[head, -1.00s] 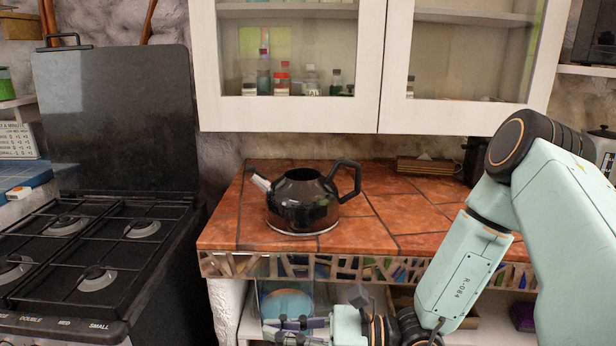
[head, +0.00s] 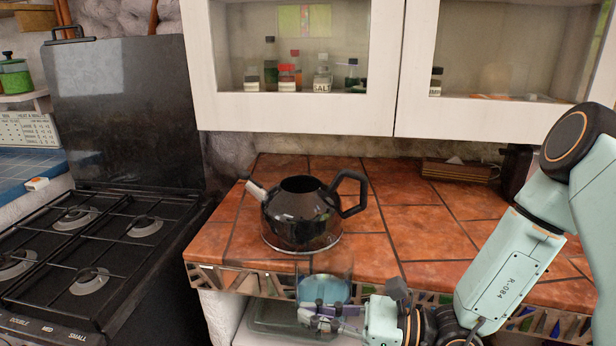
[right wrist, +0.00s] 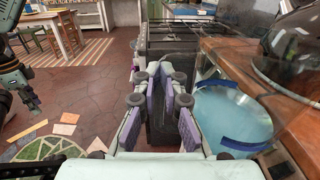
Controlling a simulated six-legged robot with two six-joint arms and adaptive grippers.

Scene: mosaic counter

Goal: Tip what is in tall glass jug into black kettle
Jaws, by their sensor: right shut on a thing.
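The black kettle (head: 290,228) stands upright on the tiled counter, spout to the left, handle to the right, its top looking open. The tall glass jug (head: 343,266) is clear, with pale blue contents, in front of the counter edge and below the kettle. My right gripper (head: 318,318) is shut on it, low in the head view. In the right wrist view the jug (right wrist: 232,115) is beside the purple-padded fingers (right wrist: 168,104); its grasped part is hard to make out. Part of another arm of mine, perhaps the left gripper, shows at that view's left edge, its jaws unclear.
A black stove (head: 95,245) with a raised lid is left of the counter (head: 400,215). A white glass-fronted cabinet (head: 290,112) hangs above. A small box (head: 455,171) lies at the back. The counter right of the kettle is clear.

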